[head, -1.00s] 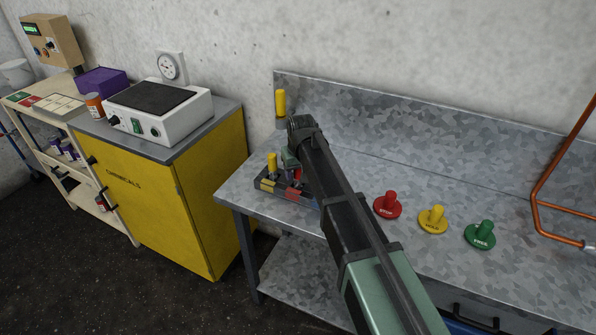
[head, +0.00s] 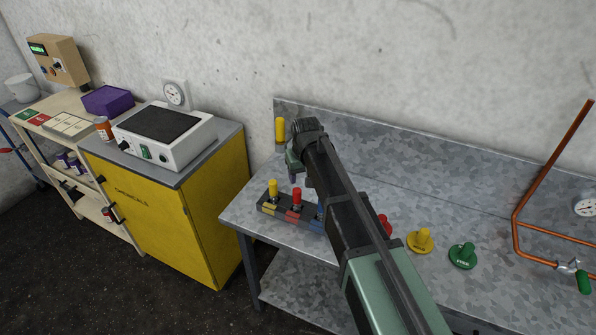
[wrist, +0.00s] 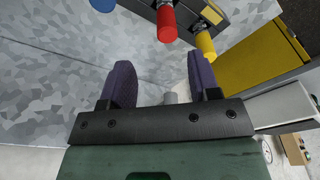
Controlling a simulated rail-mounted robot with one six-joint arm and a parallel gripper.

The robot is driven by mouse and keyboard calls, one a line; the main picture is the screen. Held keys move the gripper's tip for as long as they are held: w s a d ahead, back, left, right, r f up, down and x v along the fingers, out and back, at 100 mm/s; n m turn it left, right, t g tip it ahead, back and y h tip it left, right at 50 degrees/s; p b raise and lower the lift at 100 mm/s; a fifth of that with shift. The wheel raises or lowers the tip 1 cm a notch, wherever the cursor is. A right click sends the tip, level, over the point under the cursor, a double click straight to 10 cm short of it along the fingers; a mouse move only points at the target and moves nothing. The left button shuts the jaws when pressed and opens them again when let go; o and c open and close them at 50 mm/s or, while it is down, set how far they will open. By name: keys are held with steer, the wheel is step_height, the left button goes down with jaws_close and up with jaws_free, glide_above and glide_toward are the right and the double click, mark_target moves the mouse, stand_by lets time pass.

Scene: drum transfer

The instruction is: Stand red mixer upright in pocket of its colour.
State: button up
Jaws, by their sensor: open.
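The red mixer (head: 297,196) stands upright in the red-marked pocket of a dark rack (head: 284,214) on the metal bench. In the wrist view, the red mixer (wrist: 166,24) shows beyond the fingers, apart from them. My gripper (wrist: 161,84) is open, with no mixer between its purple fingers. In the head view, my gripper (head: 293,174) is above and behind the rack, partly hidden by its own wrist. A yellow mixer (head: 273,190) stands in the yellow-marked pocket on the left. A blue mixer (head: 320,210) is mostly hidden by my arm.
A yellow cylinder (head: 280,131) stands at the back left corner of the bench. Red, yellow (head: 421,240) and green (head: 463,256) knob-like discs lie right of my arm. Copper pipes (head: 518,215) are at the far right. A yellow cabinet (head: 160,215) stands left of the bench.

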steer(key=s+d+m, duration=0.2)
steer(key=s+d, duration=0.7)
steer(key=s, duration=0.3)
steer(key=s+d+m+g, duration=0.1)
steer(key=s+d+m, duration=0.1)
steer(key=s+d, duration=0.8)
steer(key=shift+s+f+h, duration=0.15)
steer(key=shift+s+h, duration=0.15)
steer(key=shift+s, duration=0.55)
